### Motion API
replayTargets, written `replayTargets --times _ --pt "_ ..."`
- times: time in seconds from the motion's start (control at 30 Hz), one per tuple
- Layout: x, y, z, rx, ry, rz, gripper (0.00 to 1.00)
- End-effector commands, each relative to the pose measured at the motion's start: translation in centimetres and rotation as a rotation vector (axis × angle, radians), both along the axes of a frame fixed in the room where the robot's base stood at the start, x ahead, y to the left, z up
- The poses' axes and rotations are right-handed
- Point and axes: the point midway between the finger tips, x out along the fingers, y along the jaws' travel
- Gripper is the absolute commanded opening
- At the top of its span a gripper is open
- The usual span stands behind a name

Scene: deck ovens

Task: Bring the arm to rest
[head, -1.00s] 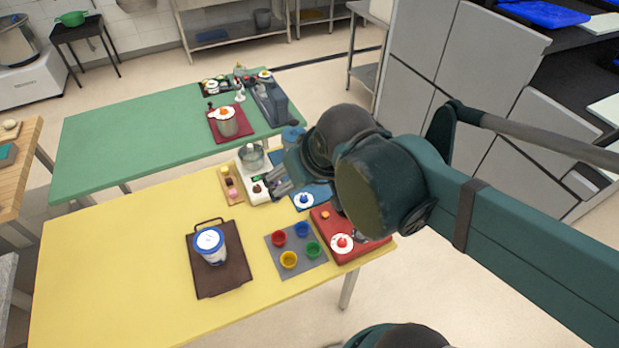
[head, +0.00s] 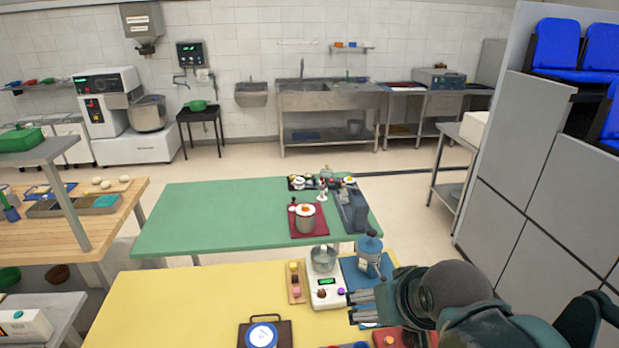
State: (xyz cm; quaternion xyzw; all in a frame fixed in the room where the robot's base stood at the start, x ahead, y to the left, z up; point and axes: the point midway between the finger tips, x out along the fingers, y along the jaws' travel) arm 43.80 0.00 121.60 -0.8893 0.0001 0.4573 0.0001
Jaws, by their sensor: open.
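My gripper (head: 364,303) is at the lower right in the head view, over the right end of the yellow table (head: 185,308). Its grey fingers point left, with the dark wrist behind them. It is open and I see nothing between the fingers. The fingertips show close to the right side of a white scale (head: 325,298); whether they touch it I cannot tell. My arm reaches in from the lower right corner and hides part of the table's right end.
A glass bowl (head: 323,262) is on the scale. A blue-grey device (head: 369,252) stands behind my gripper. A wooden strip with small coloured pieces (head: 295,283) lies left of the scale.

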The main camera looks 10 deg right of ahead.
Motion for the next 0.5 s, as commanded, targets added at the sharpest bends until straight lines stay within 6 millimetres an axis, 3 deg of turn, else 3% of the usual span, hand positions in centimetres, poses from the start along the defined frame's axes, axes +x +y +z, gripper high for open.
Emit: replayTargets --times 0.3,0.5 --pt "0.0 0.0 -4.4 0.0 0.0 0.0 0.72" --pt "0.0 0.0 -5.6 0.0 0.0 0.0 0.72"
